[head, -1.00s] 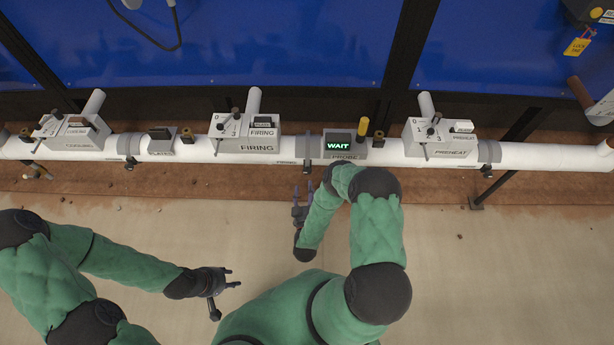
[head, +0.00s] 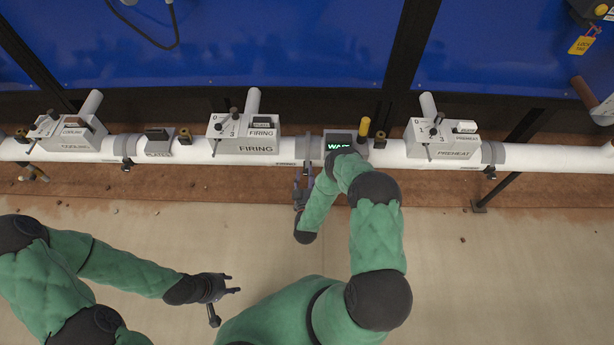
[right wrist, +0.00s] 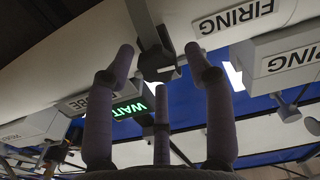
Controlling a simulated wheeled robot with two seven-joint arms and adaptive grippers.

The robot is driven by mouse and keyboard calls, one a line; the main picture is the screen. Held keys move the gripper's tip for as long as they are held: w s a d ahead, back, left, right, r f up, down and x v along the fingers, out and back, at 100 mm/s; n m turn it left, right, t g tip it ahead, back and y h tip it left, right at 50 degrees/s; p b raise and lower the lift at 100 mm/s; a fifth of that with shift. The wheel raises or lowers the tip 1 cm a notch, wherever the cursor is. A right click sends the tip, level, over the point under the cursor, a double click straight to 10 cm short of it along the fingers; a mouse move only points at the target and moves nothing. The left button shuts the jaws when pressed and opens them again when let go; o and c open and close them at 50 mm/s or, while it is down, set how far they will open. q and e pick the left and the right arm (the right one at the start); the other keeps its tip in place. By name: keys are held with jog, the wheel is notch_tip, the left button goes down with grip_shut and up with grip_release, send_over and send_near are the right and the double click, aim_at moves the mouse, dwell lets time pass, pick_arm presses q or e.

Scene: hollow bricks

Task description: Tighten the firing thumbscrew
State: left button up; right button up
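The firing thumbscrew is a dark knob (right wrist: 158,66) hanging from a grey band clamp (right wrist: 147,22) on the white pipe, beside the FIRING label (right wrist: 236,14). In the head view that clamp (head: 315,145) sits between the firing box and the WAIT display, and the knob is hidden by my gripper. My right gripper (head: 302,184) is just below the pipe. In the right wrist view its three fingers (right wrist: 160,82) are spread, with the knob between and beyond their tips; contact is not visible. My left gripper (head: 233,284) is open and empty over the floor.
The firing box (head: 243,135), preheat box (head: 442,140) and cooling box (head: 70,135) sit on the long pipe (head: 210,157). A display (head: 338,140) reads WAIT, with a yellow-topped peg (head: 365,127) beside it. Other clamps are along the pipe.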

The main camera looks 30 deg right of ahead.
jog(key=c, duration=0.7)
